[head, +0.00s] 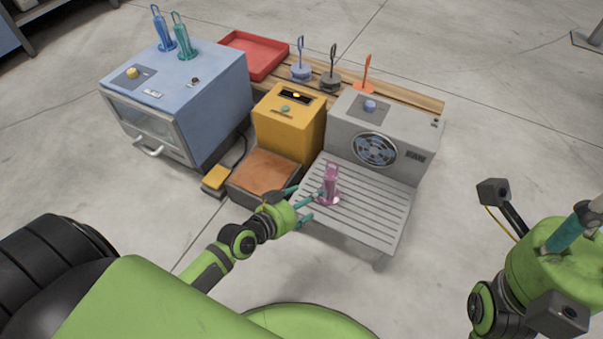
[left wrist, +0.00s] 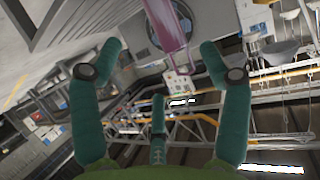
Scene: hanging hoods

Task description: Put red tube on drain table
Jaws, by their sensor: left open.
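The tube (head: 330,185), which looks pink-magenta, stands upright on the slatted grey drain table (head: 382,238), toward its left side. My left gripper (head: 305,205) is open beside the tube on its left, with its teal fingers pointing at it. In the left wrist view the pink tube (left wrist: 167,22) shows at the top, ahead of and between the spread fingers of the left gripper (left wrist: 157,72). No finger visibly grips it. My right gripper (head: 570,232) shows partly at the right edge; its teal fingers are cut off and its opening is unclear.
A grey fan box (head: 402,120) stands behind the drain table. A yellow box (head: 288,125) with a brown-topped tray (head: 262,178) is to the left. A blue cabinet (head: 190,85) holds blue and green tubes. Behind are a red tray (head: 262,50) and several stands.

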